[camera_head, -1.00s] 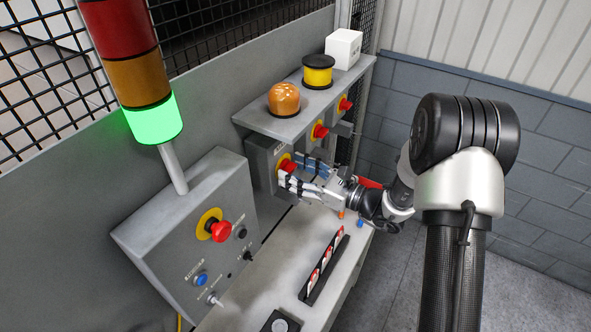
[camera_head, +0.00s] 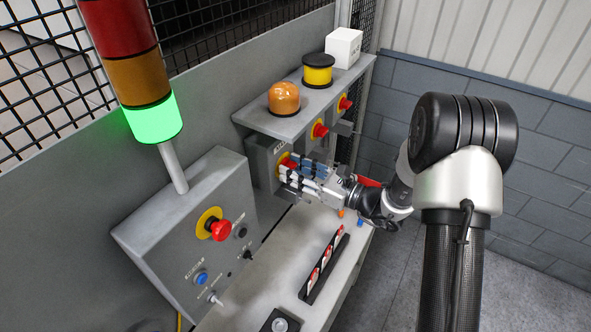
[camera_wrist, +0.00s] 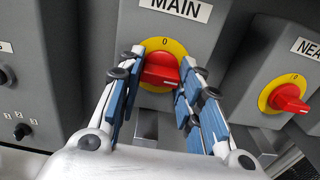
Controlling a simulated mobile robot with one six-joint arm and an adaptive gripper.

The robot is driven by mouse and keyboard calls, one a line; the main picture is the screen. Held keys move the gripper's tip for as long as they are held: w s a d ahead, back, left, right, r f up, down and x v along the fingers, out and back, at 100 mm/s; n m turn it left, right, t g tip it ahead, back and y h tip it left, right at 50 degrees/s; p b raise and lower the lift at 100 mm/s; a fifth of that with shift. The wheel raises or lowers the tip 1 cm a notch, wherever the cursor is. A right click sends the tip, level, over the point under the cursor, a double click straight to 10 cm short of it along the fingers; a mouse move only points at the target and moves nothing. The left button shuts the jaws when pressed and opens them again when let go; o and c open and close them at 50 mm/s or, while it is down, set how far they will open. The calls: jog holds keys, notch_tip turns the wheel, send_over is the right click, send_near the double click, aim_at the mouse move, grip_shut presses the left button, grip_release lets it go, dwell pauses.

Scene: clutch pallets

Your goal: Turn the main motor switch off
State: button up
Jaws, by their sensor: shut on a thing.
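The main motor switch is a red rotary knob on a yellow disc (camera_wrist: 161,70) under a "MAIN" label in the wrist view. Its red handle lies roughly sideways, slightly tilted, below a "0" mark on the disc. My gripper (camera_wrist: 155,84) is shut on the red knob, with one blue-padded finger on each side of it. In the head view my gripper (camera_head: 287,172) reaches the nearest grey switch box (camera_head: 258,160) from the right and hides most of the knob.
A neighbouring red switch (camera_wrist: 289,97) sits close on the right in the wrist view. A panel with an emergency stop (camera_head: 220,230) stands left, beside a lit green lamp (camera_head: 154,118). An orange beacon (camera_head: 284,98) sits on the shelf above.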

jog(key=shift+f+n+b, duration=0.1)
jog(key=shift+n+b, duration=0.3)
jog(key=shift+b, duration=0.25)
jog(key=n+b, duration=0.2)
jog(key=b, duration=0.1)
jog(key=n+b, duration=0.1)
jog(key=b, duration=0.2)
jog(key=shift+f+n, duration=0.2)
jog(key=shift+n, duration=0.2)
jog(key=n+b, duration=0.5)
jog(key=b, duration=0.4)
jog(key=shift+n, duration=0.3)
jog(key=n+b, duration=0.4)
jog(key=b, duration=0.4)
jog(key=n+b, duration=0.2)
jog(key=b, duration=0.1)
jog(key=n+b, duration=0.1)
jog(key=b, duration=0.1)
jog(key=shift+r+n, duration=0.25)
jog(key=shift+n, duration=0.15)
jog(key=shift+b, duration=0.35)
jog(key=o, duration=1.1)
jog(key=shift+c, duration=0.2)
